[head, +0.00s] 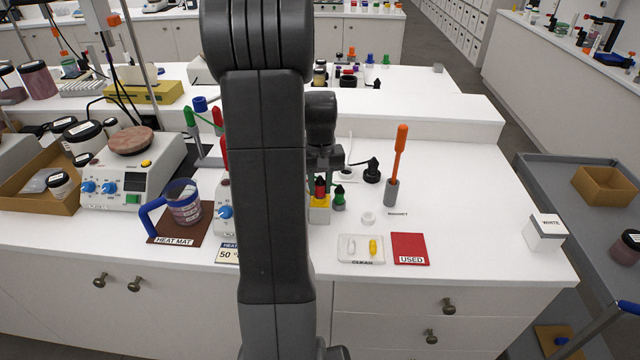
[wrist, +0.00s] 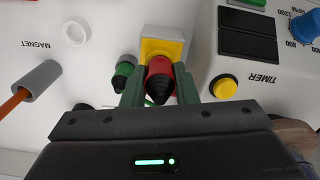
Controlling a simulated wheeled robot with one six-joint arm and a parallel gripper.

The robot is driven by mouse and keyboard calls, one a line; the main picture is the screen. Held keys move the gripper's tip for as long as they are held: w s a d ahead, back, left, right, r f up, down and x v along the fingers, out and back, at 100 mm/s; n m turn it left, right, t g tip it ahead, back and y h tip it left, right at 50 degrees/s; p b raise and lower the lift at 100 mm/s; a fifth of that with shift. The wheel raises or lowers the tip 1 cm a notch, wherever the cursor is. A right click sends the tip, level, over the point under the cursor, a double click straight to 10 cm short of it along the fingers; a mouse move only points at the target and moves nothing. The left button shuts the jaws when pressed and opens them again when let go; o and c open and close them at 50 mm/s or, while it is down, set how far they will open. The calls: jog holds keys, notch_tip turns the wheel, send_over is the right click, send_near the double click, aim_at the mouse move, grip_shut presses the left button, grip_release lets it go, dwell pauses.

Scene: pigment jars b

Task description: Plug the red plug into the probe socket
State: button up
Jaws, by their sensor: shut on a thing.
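The red plug (head: 320,187) stands upright at the yellow block (head: 319,214) on the bench; it also shows in the wrist view (wrist: 159,76) with its dark tip towards the camera. My gripper (wrist: 160,92) is shut on the red plug, one finger on each side. The block (wrist: 161,48) is just beyond the plug; I cannot tell whether the plug is seated in it or just above it. A green plug (head: 339,198) stands separately beside the block. I cannot make out a socket labelled for the probe; my arm hides part of the bench.
A timer unit (wrist: 262,40) with knobs stands close beside the block. A blue-handled jug (head: 184,205) is left.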

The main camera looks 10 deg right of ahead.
aim_at(320, 180)
jog(key=o, duration=1)
jog(key=shift+o, duration=0.2)
notch_tip(320, 180, up, 14)
jog(key=shift+b, duration=0.45)
jog(key=shift+f, duration=0.1)
notch_tip(320, 180, down, 14)
jog(key=shift+r+p, duration=0.2)
jog(key=shift+p, duration=0.3)
jog(key=shift+r, duration=0.15)
